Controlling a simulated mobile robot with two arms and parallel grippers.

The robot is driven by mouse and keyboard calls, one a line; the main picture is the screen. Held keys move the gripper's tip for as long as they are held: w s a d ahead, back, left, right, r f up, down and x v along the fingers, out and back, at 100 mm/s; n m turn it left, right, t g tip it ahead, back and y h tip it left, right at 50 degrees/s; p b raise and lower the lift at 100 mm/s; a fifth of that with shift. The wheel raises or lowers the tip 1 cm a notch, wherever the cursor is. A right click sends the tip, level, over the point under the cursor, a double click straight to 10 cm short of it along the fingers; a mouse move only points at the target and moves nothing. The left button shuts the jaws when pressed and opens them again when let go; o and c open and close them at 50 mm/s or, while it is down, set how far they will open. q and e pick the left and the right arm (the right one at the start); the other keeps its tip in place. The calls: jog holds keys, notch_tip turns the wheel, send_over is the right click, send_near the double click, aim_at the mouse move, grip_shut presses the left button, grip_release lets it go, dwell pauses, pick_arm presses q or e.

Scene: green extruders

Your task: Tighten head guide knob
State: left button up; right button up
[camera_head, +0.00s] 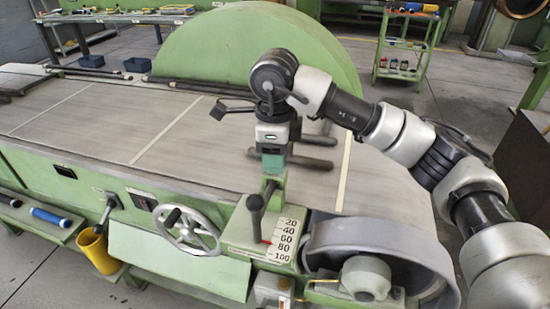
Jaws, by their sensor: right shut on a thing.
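A green machine (130,185) with a long grey bed fills the middle of the head view. My right arm comes in from the right, and my right gripper (272,158) points down over the machine's near side. It is shut at the top of a short green post (272,184), apparently on the head guide knob, which is mostly hidden by the gripper. Just below stands a black lever with a round end (255,204), beside a white scale plate (285,240) marked 20 to 100. A red pointer sits near 80. My left gripper is not in view.
Dark bars (310,162) lie on the bed behind my right gripper. A spoked handwheel (187,227) and a yellow cup (98,250) are on the near side. A large green disc (255,45) rises behind, and a green tool cart (402,50) stands at the back right.

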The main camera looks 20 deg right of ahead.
jog(key=shift+m, duration=0.7)
jog(key=o, duration=0.9)
notch_tip(320, 180, up, 11)
jog(key=shift+f, duration=0.1)
dwell(0.4)
